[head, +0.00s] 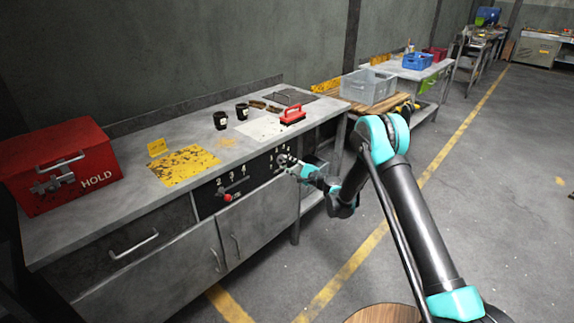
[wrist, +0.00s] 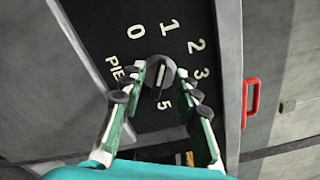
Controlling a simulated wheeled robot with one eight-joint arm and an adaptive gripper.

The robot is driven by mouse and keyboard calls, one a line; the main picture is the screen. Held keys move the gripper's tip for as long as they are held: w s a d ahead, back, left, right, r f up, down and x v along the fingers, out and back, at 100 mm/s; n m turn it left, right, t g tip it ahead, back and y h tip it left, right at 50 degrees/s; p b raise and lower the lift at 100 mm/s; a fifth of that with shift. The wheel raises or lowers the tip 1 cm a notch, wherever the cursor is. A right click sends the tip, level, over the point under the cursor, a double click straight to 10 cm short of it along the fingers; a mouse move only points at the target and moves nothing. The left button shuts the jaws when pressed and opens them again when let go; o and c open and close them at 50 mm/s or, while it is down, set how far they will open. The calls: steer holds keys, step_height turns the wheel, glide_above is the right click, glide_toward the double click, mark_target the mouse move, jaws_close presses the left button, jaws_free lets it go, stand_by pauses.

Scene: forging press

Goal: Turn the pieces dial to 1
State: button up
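The pieces dial (wrist: 163,80) is a dark round knob with a pale pointer line on a black panel, in the middle of the wrist view. Numbers 0, 1, 2, 3 and 5 show around it; 1 is above it, and part of the lettering "PIE" is at its left. The pointer line stands nearly upright in the picture; which end marks the setting I cannot tell. My gripper (wrist: 160,84) has its fingers apart, one on each side of the knob; whether they touch it is unclear.
A red handle (wrist: 251,97) is right of the panel in the wrist view. Floor at right is clear.

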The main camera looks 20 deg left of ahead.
steer(key=v, duration=0.7)
stand_by(0.3)
steer(key=s+d+r+n+h, duration=0.2)
steer(key=s+d+r, duration=0.15)
steer(key=d, duration=0.35)
steer(key=s+d+r+n+g+h, duration=0.1)
steer(key=s+d+r+n+h, duration=0.1)
steer(key=d+r, duration=0.35)
steer(key=s+d+r+n+h, duration=0.3)
steer(key=d, duration=0.6)
steer(key=s+d+f+n+g+h, duration=0.1)
steer(key=s+d+h, duration=0.8)
steer(key=s+d, duration=1.8)
step_height(320, 180, down, 3)
steer(key=shift+s+d+n+g+h, duration=0.15)
steer(key=shift+d+n+g+h, duration=0.15)
steer(key=shift+d+n, duration=0.9)
